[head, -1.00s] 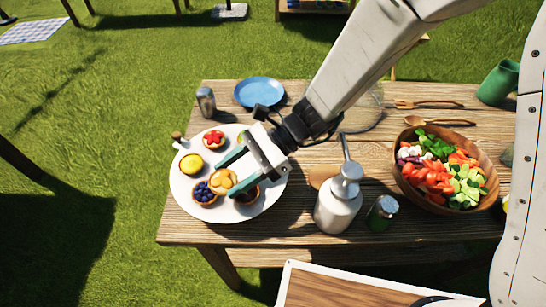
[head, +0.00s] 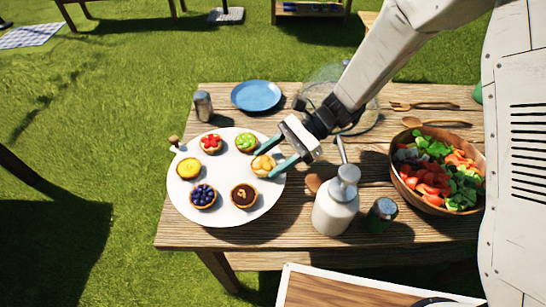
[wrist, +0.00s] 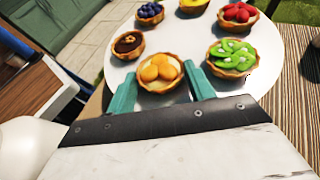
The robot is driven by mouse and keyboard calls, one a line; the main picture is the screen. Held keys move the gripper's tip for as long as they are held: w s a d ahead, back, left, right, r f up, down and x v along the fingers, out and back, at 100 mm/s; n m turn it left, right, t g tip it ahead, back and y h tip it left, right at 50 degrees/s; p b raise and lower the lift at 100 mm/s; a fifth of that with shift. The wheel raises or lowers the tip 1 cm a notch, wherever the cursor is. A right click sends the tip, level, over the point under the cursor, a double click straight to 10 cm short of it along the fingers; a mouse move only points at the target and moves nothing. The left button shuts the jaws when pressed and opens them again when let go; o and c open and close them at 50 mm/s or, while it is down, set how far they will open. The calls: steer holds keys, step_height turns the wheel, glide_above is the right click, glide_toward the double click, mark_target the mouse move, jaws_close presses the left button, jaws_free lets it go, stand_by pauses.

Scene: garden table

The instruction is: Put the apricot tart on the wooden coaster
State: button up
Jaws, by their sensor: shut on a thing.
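The apricot tart (head: 263,166), a small crust with orange fruit halves, is between the jaws of my gripper (head: 268,161) at the right side of the white plate. In the wrist view the apricot tart (wrist: 160,72) sits between both green fingers of my gripper (wrist: 160,80), which is shut on it. I cannot tell whether its base touches the plate. A round brown wooden piece (head: 314,183), possibly the wooden coaster, lies right of the plate, partly hidden behind the pump bottle.
The white plate (head: 228,212) also carries several other tarts, with kiwi (head: 246,142) and chocolate (head: 244,196) nearest. The pump bottle (head: 336,207), a dark green jar (head: 382,214) and the salad bowl (head: 436,203) stand to the right. A blue plate (head: 257,95) lies behind.

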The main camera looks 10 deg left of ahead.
steer(key=shift+f, duration=0.1)
steer(key=o, duration=1)
